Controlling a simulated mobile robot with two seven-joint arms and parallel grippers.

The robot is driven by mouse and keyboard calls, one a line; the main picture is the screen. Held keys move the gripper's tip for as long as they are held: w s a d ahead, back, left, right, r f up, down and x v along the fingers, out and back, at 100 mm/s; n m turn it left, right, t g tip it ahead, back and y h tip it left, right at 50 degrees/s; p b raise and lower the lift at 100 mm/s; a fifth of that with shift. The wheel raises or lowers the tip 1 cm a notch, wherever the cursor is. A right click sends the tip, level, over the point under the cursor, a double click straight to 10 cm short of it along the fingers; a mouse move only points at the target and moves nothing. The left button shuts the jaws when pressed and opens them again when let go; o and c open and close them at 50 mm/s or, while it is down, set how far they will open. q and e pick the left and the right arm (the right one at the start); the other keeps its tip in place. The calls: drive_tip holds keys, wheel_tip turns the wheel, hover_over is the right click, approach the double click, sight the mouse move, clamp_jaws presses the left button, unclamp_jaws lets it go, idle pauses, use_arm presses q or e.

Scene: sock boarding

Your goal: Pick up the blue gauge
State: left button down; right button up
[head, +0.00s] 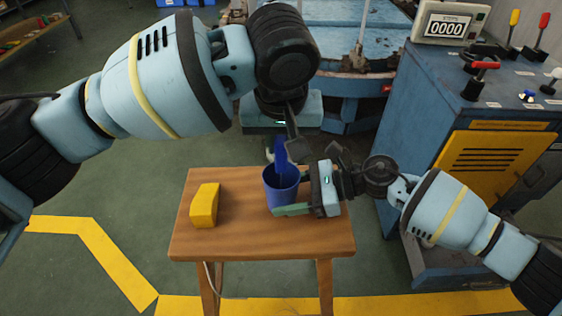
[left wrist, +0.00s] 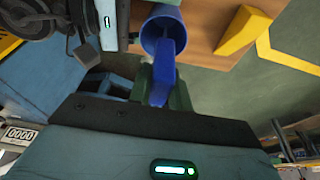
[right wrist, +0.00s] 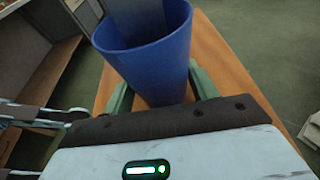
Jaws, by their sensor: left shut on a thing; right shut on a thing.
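The blue gauge (head: 281,158) is a flat blue strip standing nearly upright, its lower end inside the mouth of a blue cup (head: 284,193). My left gripper (left wrist: 166,88) is above the cup and shut on the gauge's upper part. In the left wrist view the gauge (left wrist: 164,62) runs from the fingers into the cup. My right gripper (right wrist: 160,88) is shut on the cup from its right side, with a finger on either side of its wall. The gauge's lower tip is hidden in the cup.
The cup is at a small wooden stool (head: 240,240). A yellow block (head: 204,205) lies on the stool's left side. A blue control cabinet (head: 420,130) with levers and a counter reading 0000 (head: 448,24) stands at the right. A blue machine (head: 350,60) is behind.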

use_arm(q)
wheel_tip(320, 180, up, 10)
drive_tip(key=shift+r, duration=0.25)
use_arm(e)
drive_tip(key=o, duration=0.8)
drive_tip(key=shift+d, duration=0.1)
drive_tip(key=v, duration=1.2)
